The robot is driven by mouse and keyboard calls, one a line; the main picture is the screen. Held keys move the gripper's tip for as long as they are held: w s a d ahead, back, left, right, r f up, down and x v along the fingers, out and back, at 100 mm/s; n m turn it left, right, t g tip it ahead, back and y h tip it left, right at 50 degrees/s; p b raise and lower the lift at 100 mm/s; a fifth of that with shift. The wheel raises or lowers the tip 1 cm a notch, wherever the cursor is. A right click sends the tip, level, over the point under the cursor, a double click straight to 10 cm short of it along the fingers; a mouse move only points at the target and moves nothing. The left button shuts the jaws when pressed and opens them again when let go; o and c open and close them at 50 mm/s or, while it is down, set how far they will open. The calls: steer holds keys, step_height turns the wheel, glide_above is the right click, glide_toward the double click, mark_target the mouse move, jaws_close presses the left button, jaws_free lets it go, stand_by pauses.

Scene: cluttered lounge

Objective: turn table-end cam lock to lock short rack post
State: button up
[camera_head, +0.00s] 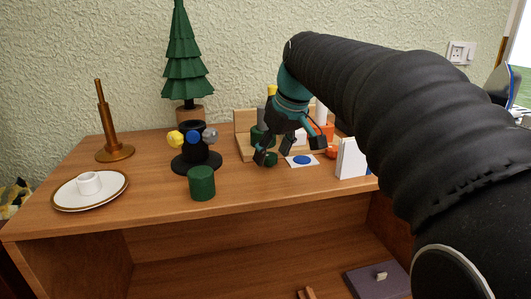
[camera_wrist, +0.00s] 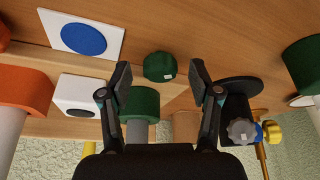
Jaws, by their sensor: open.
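My gripper (camera_head: 290,150) is open and points down at the front of a light wooden rack (camera_head: 242,148). In the wrist view, a small green knob with a white mark (camera_wrist: 160,66) shows between and beyond the open fingertips. It looks like a cam lock; I see no contact, and its lock state is unclear. It also shows beside the left finger in the head view (camera_head: 270,160). A short grey post with a green collar (camera_wrist: 140,105) stands in the rack behind it. An orange knob (camera_head: 332,152) sits further right. My gripper partly hides the rack.
A black stand with yellow, blue and grey knobs (camera_head: 195,160) and a green cylinder (camera_head: 201,184) stand left of the rack. A card with a blue disc (camera_head: 302,161) lies in front; a white upright block (camera_head: 352,158) is right.

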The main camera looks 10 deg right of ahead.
steer(key=c, duration=1.1)
steer(key=shift+c, duration=0.2)
steer(key=shift+a+m, duration=0.1)
steer(key=shift+m, duration=0.2)
steer(key=m+h, duration=0.1)
steer(key=m, duration=0.1)
steer(key=m+p, duration=0.1)
steer(key=m, duration=0.1)
steer(key=shift+a+h, duration=0.2)
steer(key=shift+h, duration=0.2)
steer(key=shift+a+m+h+p, duration=0.2)
steer(key=shift+m+h+p, duration=0.5)
steer(key=shift+m, duration=1.4)
steer(key=shift+f, duration=0.1)
